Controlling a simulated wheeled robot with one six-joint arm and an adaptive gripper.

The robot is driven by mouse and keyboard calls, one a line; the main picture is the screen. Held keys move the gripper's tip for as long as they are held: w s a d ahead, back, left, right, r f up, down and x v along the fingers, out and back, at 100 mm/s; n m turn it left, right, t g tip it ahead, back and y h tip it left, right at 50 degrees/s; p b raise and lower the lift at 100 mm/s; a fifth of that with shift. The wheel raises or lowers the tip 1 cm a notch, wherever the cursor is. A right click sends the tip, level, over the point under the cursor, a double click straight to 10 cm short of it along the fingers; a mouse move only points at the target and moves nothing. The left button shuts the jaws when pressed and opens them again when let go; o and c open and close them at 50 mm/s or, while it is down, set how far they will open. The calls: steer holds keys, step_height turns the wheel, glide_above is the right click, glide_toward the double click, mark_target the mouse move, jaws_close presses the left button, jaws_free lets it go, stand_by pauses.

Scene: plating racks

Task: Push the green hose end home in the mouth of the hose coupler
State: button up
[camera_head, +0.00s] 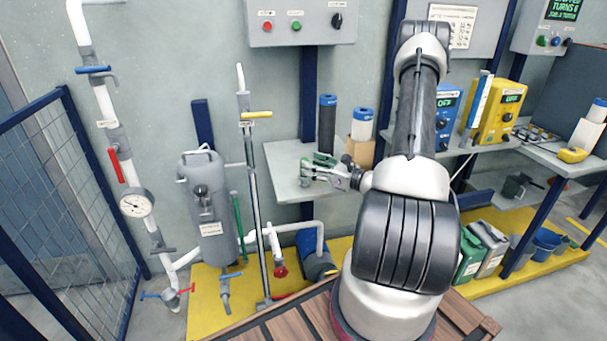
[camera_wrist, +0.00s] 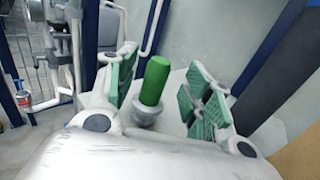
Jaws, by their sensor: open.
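The green hose end (camera_wrist: 155,80) is a short, smooth green cylinder in the wrist view, leaning slightly to the right in the picture. Its lower end meets a round grey piece that looks like the hose coupler (camera_wrist: 145,113). How deep it sits in the mouth cannot be told. My gripper (camera_head: 313,172) is open over the grey wall shelf, with its green-padded fingers on both sides of the hose end. Gaps show between the pads and the hose end. In the head view the fingers largely hide the hose end and coupler.
The grey shelf (camera_head: 285,157) carries a dark blue-capped cylinder (camera_head: 327,125) and a white blue-capped one (camera_head: 361,124) on a tan block, right of my gripper. Vertical pipework with a yellow handle (camera_head: 256,115) stands close left of the shelf.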

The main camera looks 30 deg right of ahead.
steer(key=x, duration=0.4)
steer(key=shift+f, duration=0.15)
steer(key=shift+s, duration=0.1)
steer(key=shift+a, duration=0.1)
jaws_close()
